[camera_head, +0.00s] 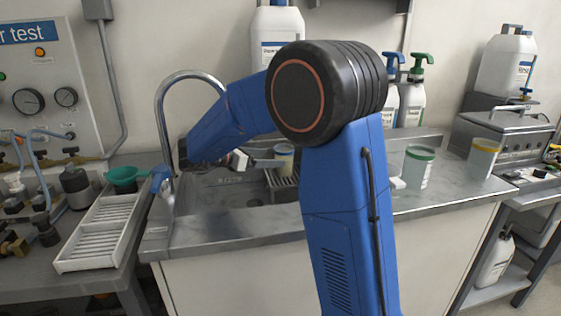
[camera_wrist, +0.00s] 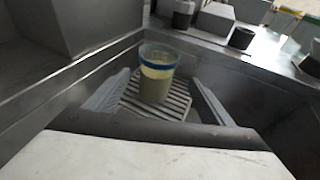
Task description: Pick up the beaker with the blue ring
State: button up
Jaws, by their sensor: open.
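The beaker with the blue ring (camera_wrist: 157,72) stands upright on a slatted grey rack (camera_wrist: 181,104) in the sink, with pale yellow contents. In the head view the same beaker (camera_head: 284,160) shows just beyond my gripper, to the left of my arm. My gripper (camera_wrist: 160,80) is open, with one finger on each side of the beaker in the wrist view. I see a gap on both sides, and nothing is held. In the head view my gripper (camera_head: 250,161) is low over the sink, its fingers small and partly unclear.
Steel sink walls (camera_wrist: 85,65) rise close around the rack. A curved faucet (camera_head: 160,105) stands left of my arm. A green-ringed beaker (camera_head: 418,167) and a yellow-ringed beaker (camera_head: 482,159) stand on the counter at right. Pump bottles (camera_head: 411,95) stand behind.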

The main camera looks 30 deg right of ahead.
aim_at(277, 158)
jog(key=x, duration=0.6)
jog(key=shift+d+f, duration=0.1)
jog(key=shift+d, duration=0.05)
jog(key=shift+w+x, duration=0.15)
jog(key=shift+x, duration=1.15)
jog(key=shift+w+x, duration=0.15)
jog(key=shift+x, duration=1.2)
jog(key=c, duration=1.4)
jog(key=shift+c, duration=0.2)
